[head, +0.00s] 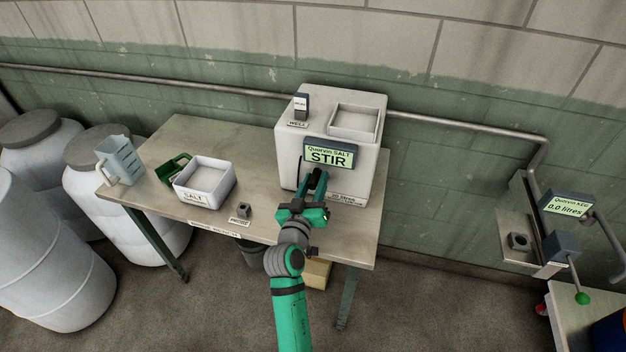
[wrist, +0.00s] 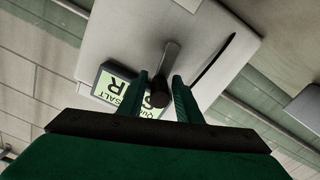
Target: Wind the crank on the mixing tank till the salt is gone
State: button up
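The mixing tank (head: 289,155) is a pale box at the right end of the table. Its display (head: 329,155) reads "Quorvin SALT STIR". The crank (wrist: 171,55) shows in the wrist view as a grey bar with a dark, round knob. My gripper (head: 317,176) is in front of the tank, below the display. In the wrist view its fingers (wrist: 161,90) stand on both sides of the knob, with a narrow gap visible at the right finger. In the head view my gripper hides the crank. Salt inside the tank cannot be seen.
The table (head: 165,135) also holds a white salt tray (head: 204,202), a green scoop (head: 172,168), a clear jug (head: 119,158) and a small probe block (head: 243,210). Pale drums (head: 125,205) stand at left. A keg display (head: 567,204) at right reads 0.0 litres.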

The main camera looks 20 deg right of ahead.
jog(key=shift+o, duration=0.3)
jog(key=shift+a+r, duration=0.15)
jog(key=shift+r, duration=0.05)
jog(key=shift+s+a, duration=0.2)
jog(key=v, duration=1)
jog(key=shift+s, duration=0.15)
jog(key=shift+f, duration=0.1)
